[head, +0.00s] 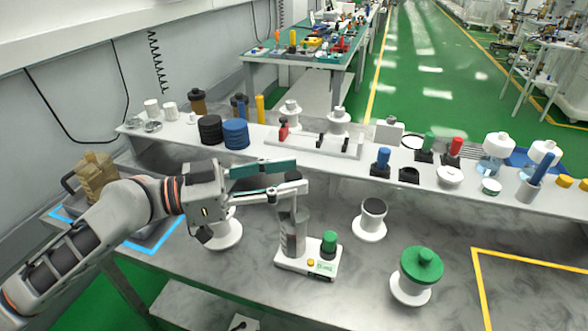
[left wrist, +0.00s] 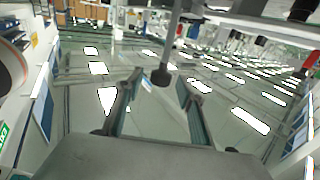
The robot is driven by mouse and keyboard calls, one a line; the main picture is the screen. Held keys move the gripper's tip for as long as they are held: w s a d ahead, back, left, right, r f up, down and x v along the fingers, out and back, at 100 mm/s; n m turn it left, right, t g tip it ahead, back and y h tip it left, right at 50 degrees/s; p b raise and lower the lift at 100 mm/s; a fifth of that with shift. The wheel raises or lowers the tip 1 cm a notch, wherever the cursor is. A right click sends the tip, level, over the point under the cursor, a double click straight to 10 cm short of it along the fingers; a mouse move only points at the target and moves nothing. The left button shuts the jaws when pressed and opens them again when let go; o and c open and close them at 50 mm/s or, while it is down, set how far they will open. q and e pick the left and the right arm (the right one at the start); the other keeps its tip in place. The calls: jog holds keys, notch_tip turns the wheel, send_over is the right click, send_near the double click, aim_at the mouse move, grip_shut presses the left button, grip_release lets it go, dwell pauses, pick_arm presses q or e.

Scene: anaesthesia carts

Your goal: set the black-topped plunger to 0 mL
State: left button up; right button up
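A small device with a white base (head: 308,262) stands on the grey table, with a green knob on it and a clear upright cylinder (head: 292,238). A grey plunger rod rises from the cylinder to a dark top (head: 293,176). In the left wrist view, the rod comes down from the upper edge and its dark round top (left wrist: 162,78) shows between the finger tips. My left gripper (head: 299,174) is at the height of this top, fingers apart on either side of it. I cannot tell whether either finger touches it. Scale marks are not readable. My right gripper is not in view.
A raised shelf (head: 345,160) with jars and caps runs behind. The table's right part, marked in yellow, is clear.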

pick_arm(q)
jog(key=shift+x, duration=0.8)
grip_shut()
jog(key=shift+f, duration=0.1)
